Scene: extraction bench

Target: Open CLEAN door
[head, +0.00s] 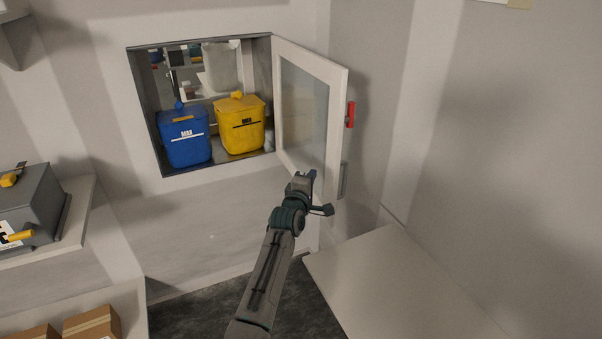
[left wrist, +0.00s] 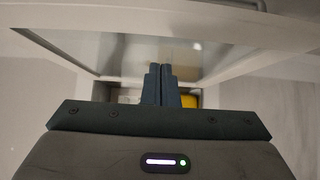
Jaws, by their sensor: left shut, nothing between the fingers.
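The door (head: 311,110) has a white frame and a glass pane. In the head view it stands swung out to the right of the wall opening, with a red latch (head: 350,114) on its outer edge and a grey handle (head: 343,180) lower down. I cannot read a CLEAN label on it. My left gripper (head: 312,176) is just in front of the door's lower part, shut and empty. In the left wrist view its closed fingers (left wrist: 161,70) point at the door's frame and glass (left wrist: 150,52); I cannot tell whether they touch. My right gripper is not in view.
A blue bin (head: 186,140) and a yellow bin (head: 240,128) stand inside the opening. A grey case (head: 38,200) sits on a shelf at left, above cardboard boxes (head: 92,325). A pale bench top (head: 390,275) lies at lower right.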

